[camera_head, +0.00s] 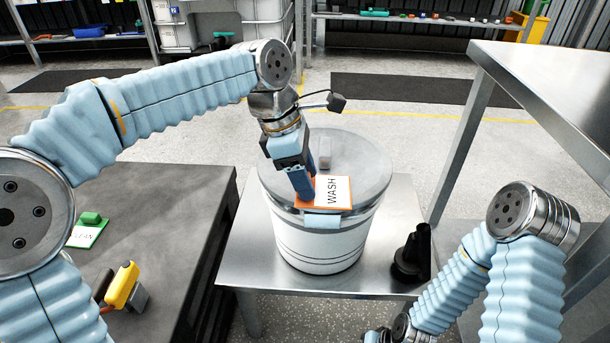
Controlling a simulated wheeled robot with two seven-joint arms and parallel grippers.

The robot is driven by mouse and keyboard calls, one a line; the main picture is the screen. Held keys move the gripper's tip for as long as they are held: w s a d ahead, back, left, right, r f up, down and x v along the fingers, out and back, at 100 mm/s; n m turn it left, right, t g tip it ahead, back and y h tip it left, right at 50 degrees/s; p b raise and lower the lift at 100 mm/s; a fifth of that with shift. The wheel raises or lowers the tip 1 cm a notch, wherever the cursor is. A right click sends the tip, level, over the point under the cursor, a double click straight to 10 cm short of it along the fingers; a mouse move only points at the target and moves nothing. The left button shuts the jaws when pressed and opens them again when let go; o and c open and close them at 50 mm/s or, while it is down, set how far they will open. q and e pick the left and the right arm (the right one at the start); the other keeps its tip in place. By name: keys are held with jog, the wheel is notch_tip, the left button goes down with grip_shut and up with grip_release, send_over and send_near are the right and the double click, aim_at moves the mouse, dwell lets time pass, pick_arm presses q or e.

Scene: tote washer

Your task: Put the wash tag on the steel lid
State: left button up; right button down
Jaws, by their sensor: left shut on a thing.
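The wash tag (333,192) is a white card with an orange border and the word WASH. It is at the front part of the steel lid (352,155), which covers a white round tote (318,245). My left gripper (307,197) is shut on the tag's left edge, with its fingers pointing down at the lid. I cannot tell whether the tag lies flat on the lid or is just above it. The lid has a raised handle near its middle. My right arm is at the lower right, and its gripper is not clearly visible.
The tote stands on a steel table (245,255), with a black object (411,255) to its right. A dark bench (165,215) at left holds a green-edged card (87,232) and a yellow tool (121,286). A raised steel table (560,75) stands at right.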

pick_arm(q)
jog(key=shift+f, duration=0.15)
jog(key=o, duration=1.1)
jog(key=shift+o, duration=0.2)
jog(key=p+v, duration=0.3)
jog(key=v, duration=0.9)
